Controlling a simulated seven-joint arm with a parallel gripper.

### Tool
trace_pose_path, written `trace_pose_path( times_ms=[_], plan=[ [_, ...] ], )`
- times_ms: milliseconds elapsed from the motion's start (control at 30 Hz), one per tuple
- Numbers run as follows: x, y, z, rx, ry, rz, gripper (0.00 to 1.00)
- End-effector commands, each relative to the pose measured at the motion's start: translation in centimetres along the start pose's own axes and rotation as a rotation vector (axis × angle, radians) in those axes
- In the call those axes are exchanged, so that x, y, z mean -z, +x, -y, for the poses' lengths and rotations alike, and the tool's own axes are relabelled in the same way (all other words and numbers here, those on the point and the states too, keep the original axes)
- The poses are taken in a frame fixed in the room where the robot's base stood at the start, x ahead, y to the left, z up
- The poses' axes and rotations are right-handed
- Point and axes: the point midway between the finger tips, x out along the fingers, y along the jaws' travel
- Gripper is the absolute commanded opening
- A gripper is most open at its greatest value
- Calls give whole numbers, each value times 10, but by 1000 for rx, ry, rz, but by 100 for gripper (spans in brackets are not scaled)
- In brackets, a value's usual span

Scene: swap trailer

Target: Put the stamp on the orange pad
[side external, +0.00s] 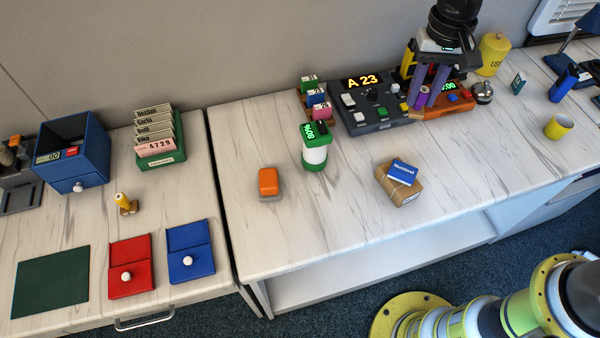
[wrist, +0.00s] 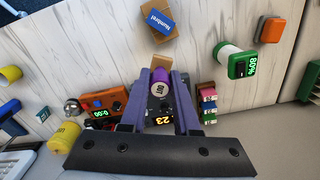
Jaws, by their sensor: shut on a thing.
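My gripper (side external: 420,93) is at the back of the right bench, pointing down in front of the dark console. It is shut on a small stamp (side external: 421,98) with a round purple top. In the wrist view the stamp (wrist: 160,86) sits between the two purple fingers (wrist: 161,76), with pale lettering on its top and a brownish part beyond. I cannot tell whether it touches the bench. The orange pad (side external: 268,182) appears to be the small orange block with a pale base near the bench's left end, well apart from my gripper; it also shows in the wrist view (wrist: 271,30).
A green-and-white counter (side external: 315,147) stands between my gripper and the orange block. A box with a blue packet (side external: 402,172) lies nearer the front. An orange timer (side external: 447,106) and the console (side external: 370,118) are close by. A gap separates the left bench, with red (side external: 130,285) and blue (side external: 190,265) pads.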

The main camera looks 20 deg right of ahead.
Motion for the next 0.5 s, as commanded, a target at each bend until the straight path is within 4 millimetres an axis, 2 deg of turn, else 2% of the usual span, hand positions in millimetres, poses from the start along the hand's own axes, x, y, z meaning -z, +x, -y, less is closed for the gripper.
trace_pose_path(
  times_ms=[33, 200, 333, 500],
  plan=[
    [-13, 0, 24, 2, -64, -1, 0],
    [-62, 0, 89, 6, -245, -4, 0],
    [-100, 3, 123, 8, -358, -4, 0],
    [-136, 9, 145, 0, -448, 3, 0]
  ],
)
